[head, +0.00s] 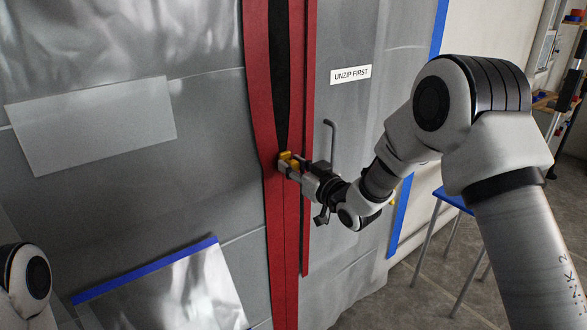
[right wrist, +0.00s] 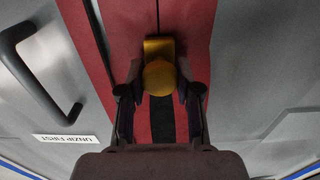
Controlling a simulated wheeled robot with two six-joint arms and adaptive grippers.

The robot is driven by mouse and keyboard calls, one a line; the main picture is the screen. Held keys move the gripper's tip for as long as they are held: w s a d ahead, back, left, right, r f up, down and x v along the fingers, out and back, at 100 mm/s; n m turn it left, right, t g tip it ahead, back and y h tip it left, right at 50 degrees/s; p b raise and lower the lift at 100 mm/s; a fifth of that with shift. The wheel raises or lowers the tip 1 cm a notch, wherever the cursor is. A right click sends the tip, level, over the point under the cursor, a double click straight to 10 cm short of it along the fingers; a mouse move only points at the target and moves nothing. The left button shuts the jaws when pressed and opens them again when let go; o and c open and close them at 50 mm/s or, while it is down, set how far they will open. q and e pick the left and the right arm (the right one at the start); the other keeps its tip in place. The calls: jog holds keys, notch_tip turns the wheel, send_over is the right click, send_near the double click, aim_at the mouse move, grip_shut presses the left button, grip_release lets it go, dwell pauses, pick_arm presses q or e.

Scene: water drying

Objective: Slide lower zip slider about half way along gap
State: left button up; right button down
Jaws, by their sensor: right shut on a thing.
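A yellow zip slider (head: 288,157) sits on the red zip strips (head: 256,85) of a grey plastic sheet wall. My right gripper (head: 284,167) is shut on it, coming from the right. In the right wrist view the slider (right wrist: 158,48) lies between the two fingers of the gripper (right wrist: 160,82), which hide its sides. A dark gap (head: 281,70) is open between the strips above the slider. Below it the strips meet in a closed seam. The gap (right wrist: 162,122) also shows in the right wrist view. My left gripper is out of view.
A bent grey handle (head: 332,150) stands just right of my right gripper; a label reading "UNZIP FIRST" (head: 351,75) is above it. A blue-topped stool (head: 455,199) stands at the right. A blue-edged clear panel (head: 165,285) is at lower left.

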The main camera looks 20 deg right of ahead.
jog(key=c, duration=0.8)
grip_release()
jog(key=v, duration=1.2)
